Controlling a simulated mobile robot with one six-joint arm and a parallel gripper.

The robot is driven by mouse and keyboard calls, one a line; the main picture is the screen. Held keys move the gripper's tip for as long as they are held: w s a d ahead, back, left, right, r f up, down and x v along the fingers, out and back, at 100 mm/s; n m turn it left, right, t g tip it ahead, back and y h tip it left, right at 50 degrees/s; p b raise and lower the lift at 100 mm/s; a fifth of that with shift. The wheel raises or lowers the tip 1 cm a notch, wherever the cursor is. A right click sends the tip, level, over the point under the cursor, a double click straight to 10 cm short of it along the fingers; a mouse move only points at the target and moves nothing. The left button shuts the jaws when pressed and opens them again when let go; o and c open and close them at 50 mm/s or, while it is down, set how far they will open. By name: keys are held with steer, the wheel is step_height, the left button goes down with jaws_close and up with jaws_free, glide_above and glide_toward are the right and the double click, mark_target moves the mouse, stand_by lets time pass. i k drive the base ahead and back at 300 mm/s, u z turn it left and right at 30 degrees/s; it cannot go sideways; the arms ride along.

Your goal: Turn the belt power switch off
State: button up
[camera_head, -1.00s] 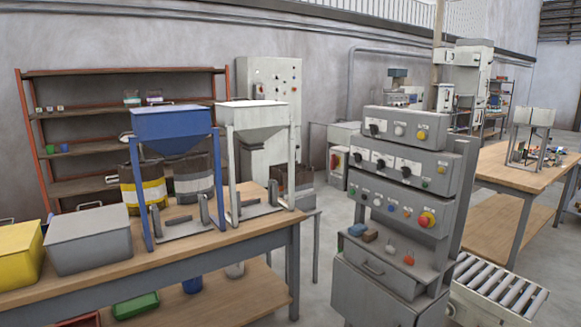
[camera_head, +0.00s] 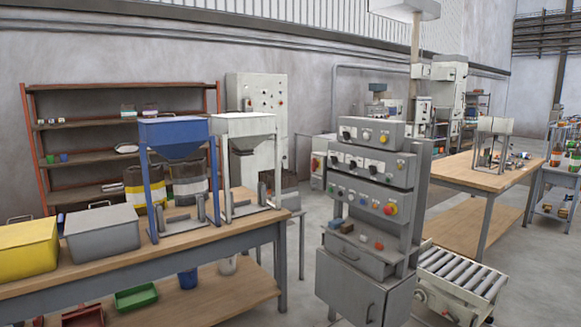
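A grey control console (camera_head: 362,208) stands right of centre. Its upper panels carry rotary knobs, among them a row of black-and-white knobs (camera_head: 352,162) on the middle panel and a black knob (camera_head: 346,135) on the top panel. My gripper is not in view.
A workbench (camera_head: 190,252) with a blue hopper (camera_head: 175,131), a white hopper (camera_head: 243,126) and bins fills the left. A roller conveyor (camera_head: 462,275) stands right of the console. Another wooden table (camera_head: 470,178) is behind it. Floor shows between bench and console.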

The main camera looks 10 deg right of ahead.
mark_target(314, 162)
steer(key=u, duration=0.25)
steer(key=i, duration=0.95)
steer(key=u, duration=0.5)
steer(key=i, duration=1.6)
steer(key=z, duration=0.05)
